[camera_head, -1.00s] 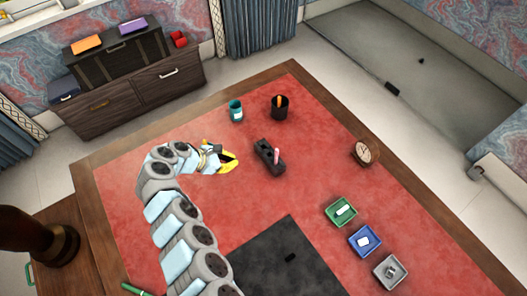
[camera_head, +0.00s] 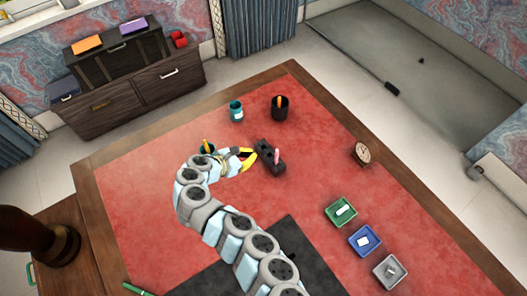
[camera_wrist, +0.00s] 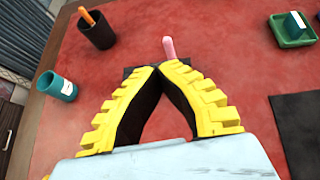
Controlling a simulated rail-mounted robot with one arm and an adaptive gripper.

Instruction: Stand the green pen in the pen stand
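A green stick that looks like the green pen (camera_head: 136,290) lies at the desk's near left edge, cut by the picture's bottom. The dark block (camera_head: 264,148) in mid-desk looks like the pen stand; a pink pen (camera_head: 277,156) stands in it. My gripper (camera_head: 255,154) is just left of the block, its yellow fingers pointing at it. In the wrist view, the fingertips (camera_wrist: 158,70) come together with nothing visible between them. They hide most of the block (camera_wrist: 128,71); the pink pen (camera_wrist: 169,47) shows beyond them. I cannot tell whether the fingers touch the block.
A black cup (camera_head: 280,109) with an orange item and a teal cup (camera_head: 236,112) stand behind the block. Another cup with an orange item (camera_head: 206,146) shows behind my arm. A clock (camera_head: 361,152) and green, blue and grey trays (camera_head: 340,212) are right. Red desk lies bare between them.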

